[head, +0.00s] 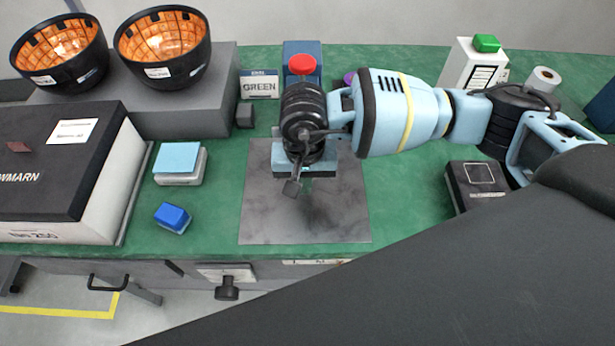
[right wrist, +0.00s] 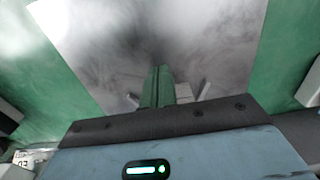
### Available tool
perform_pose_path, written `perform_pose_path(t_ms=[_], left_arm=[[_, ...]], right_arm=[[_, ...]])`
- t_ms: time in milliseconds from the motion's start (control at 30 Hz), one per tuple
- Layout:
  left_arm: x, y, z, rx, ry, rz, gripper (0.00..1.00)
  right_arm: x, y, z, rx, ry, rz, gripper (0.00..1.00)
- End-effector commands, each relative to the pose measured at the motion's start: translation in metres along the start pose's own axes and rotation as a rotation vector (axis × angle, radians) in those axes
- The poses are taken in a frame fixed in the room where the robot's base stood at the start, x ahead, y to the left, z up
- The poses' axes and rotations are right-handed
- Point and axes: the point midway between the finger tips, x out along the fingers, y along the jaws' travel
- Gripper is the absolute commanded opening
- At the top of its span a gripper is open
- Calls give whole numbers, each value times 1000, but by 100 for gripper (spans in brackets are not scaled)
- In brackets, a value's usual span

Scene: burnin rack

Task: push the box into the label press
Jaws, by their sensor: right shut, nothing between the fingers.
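My right gripper (head: 303,190) is over the grey mat (head: 345,212) near the middle of the bench, pointing down, with its wrist hiding part of what is behind. In the right wrist view its fingers (right wrist: 158,88) are together, with nothing held, above the mat. No object is clearly marked as the label press or its box. A blue device with a red button (head: 302,65) stands behind the gripper, partly hidden. A dark box with a pale square outline on top (head: 475,180) lies right of the mat, apart from the gripper. My left gripper is out of view.
A white box with a light blue top (head: 180,162) and a small blue block (head: 172,217) lie left of the mat. A large dark case (head: 55,165) fills the left.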

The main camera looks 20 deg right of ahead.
Motion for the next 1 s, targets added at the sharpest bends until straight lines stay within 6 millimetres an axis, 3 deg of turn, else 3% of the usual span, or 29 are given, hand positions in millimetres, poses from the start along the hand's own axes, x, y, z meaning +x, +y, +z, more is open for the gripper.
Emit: perform_pose_path(t_ms=[67,267,500,700,1000], left_arm=[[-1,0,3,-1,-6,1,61],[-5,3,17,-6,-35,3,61],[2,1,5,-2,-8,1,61],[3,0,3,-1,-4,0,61],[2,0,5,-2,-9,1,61]], right_arm=[[0,-4,5,-1,-1,0,0],[-46,-3,3,1,4,-2,0],[-85,-3,3,1,2,-1,0],[-99,-3,4,1,0,-1,0],[-100,-3,4,1,0,0,0]])
